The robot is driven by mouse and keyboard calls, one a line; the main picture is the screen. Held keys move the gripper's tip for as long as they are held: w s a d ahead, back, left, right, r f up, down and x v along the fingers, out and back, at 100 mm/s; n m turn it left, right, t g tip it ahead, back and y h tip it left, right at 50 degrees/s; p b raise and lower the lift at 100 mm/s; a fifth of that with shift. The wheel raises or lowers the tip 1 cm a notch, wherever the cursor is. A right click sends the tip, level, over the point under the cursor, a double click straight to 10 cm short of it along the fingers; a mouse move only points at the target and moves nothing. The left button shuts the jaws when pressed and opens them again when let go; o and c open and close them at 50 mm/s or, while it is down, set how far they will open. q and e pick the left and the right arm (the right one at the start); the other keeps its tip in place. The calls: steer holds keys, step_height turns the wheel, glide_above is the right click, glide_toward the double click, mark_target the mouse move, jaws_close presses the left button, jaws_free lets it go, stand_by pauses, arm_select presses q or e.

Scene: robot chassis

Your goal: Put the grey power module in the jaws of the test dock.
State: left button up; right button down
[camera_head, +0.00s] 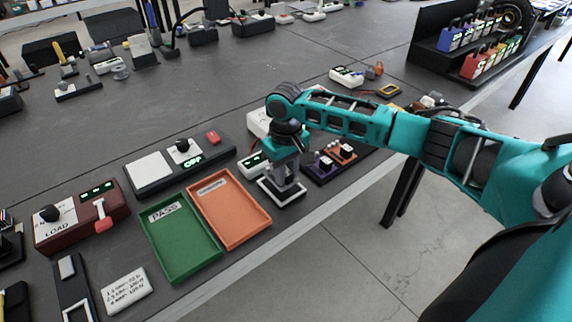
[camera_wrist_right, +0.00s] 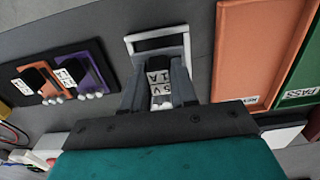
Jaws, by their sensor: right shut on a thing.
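My right gripper (camera_head: 283,178) points down near the bench's front edge, right of the orange tray. In the right wrist view its fingers (camera_wrist_right: 156,88) are shut on the grey power module (camera_wrist_right: 158,76), which has a white label with dark print. A white rectangular frame (camera_wrist_right: 184,50) lies around or just beyond the fingertips; it also shows below the gripper in the head view (camera_head: 268,197). I cannot tell whether the module touches the bench. No dock jaws can be made out for certain; a dark red box marked LOAD (camera_head: 75,225) stands at left. My left gripper is not in view.
The orange tray (camera_head: 240,236) and the green PASS tray (camera_head: 180,276) lie left of the gripper. A dark panel reading OFF (camera_head: 215,158) is behind them. Orange and purple modules (camera_head: 342,151) sit on a dark base close on the right.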

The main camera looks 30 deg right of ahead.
steer(key=shift+f, duration=0.8)
steer(key=shift+r+p, duration=0.1)
steer(key=shift+p, duration=0.3)
stand_by(0.8)
steer(key=shift+f, duration=0.95)
stand_by(0.5)
steer(key=c, duration=0.8)
jaws_free()
